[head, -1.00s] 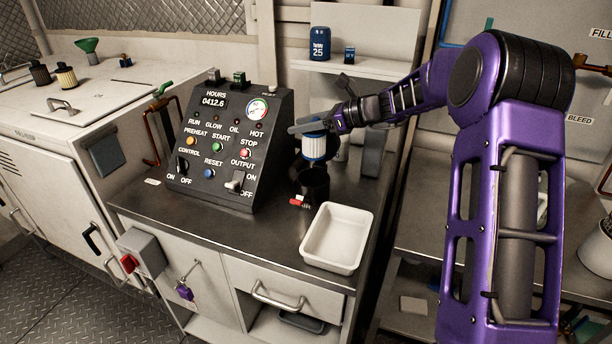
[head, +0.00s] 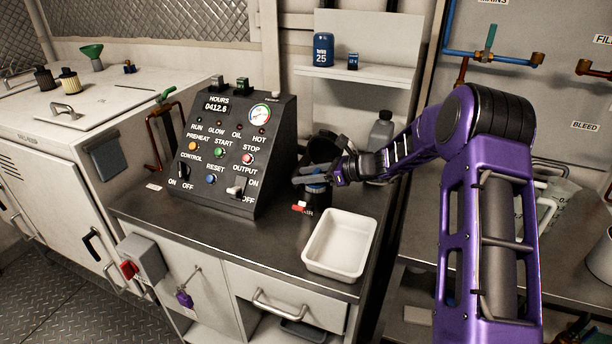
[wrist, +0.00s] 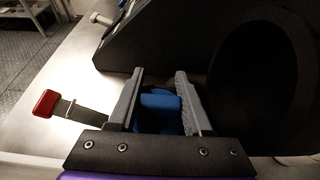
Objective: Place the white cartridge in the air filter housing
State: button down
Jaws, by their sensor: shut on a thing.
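In the wrist view the blue end (wrist: 160,112) sits between the two grey fingers of my gripper (wrist: 160,92).
The control panel (head: 232,150) is close on the left. A white tray (head: 340,270) is in front, a grey bottle (head: 380,138) behind right. A shelf (head: 375,72) hangs above.

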jog(key=shift+f, duration=0.15)
jog(key=shift+c, duration=1.7)
grip_release()
jog(key=shift+s+d+r, duration=0.1)
jog(key=shift+d+r, duration=0.15)
jog(key=shift+r, duration=0.05)
jog(key=v, duration=1.1)
jog(key=shift+s+d+p, duration=0.15)
jog(key=shift+p, duration=0.15)
jog(key=shift+r, duration=0.1)
